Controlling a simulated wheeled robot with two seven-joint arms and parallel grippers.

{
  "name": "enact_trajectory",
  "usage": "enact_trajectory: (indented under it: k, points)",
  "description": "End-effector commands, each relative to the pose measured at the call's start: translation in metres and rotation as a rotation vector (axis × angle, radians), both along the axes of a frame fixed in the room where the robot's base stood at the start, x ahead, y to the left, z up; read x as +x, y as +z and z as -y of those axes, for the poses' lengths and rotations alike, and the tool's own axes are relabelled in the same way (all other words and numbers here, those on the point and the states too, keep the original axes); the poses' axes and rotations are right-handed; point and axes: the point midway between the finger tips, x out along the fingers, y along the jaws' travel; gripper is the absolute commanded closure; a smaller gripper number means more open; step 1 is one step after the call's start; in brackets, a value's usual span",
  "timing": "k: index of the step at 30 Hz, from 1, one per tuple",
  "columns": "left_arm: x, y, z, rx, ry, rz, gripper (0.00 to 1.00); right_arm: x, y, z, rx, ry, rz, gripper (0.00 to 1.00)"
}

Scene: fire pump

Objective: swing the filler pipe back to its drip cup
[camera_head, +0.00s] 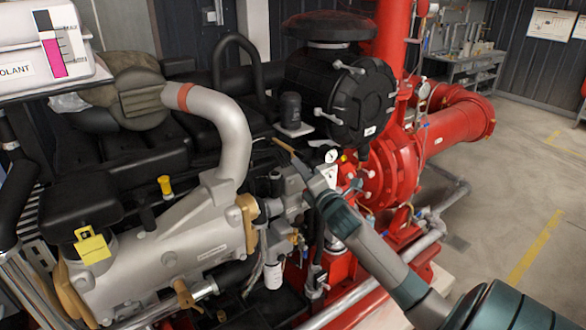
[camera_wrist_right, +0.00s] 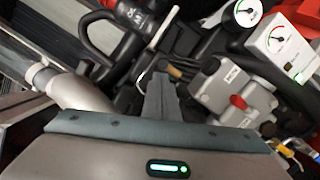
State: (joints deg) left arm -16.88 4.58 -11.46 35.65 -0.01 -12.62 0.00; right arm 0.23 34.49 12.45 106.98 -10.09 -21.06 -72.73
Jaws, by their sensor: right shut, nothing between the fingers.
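I cannot tell for sure which part is the filler pipe, and I cannot make out a drip cup. A white coolant container (camera_head: 40,45) with a pink level gauge stands at the upper left in the head view. Below it, a black filler neck with a yellow-tagged cap (camera_head: 92,246) sits on the engine. My right gripper (camera_head: 298,168) reaches in from the lower right to the middle of the engine. In the right wrist view its fingers (camera_wrist_right: 160,95) are together and empty. A tan-tipped handle (camera_wrist_right: 174,72) shows just beyond them; contact is unclear. My left gripper is out of view.
A thick grey bent pipe (camera_head: 228,125) rises left of my right gripper. A black round housing (camera_head: 340,95) and red pump (camera_head: 395,165) stand behind it. A grey box with a red knob (camera_wrist_right: 235,100) and a white gauge panel (camera_wrist_right: 280,42) are close. Open floor (camera_head: 510,190) lies right.

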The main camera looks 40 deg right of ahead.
Motion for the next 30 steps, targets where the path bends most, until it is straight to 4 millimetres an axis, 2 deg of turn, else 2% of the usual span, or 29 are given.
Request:
enact_trajectory:
  k: [21,30]
  points:
    - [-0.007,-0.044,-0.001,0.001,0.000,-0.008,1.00,-0.002,-0.003,0.068,-0.005,0.381,-0.003,1.00]
    - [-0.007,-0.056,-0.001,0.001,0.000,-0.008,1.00,0.002,-0.001,0.085,-0.001,0.375,0.001,1.00]
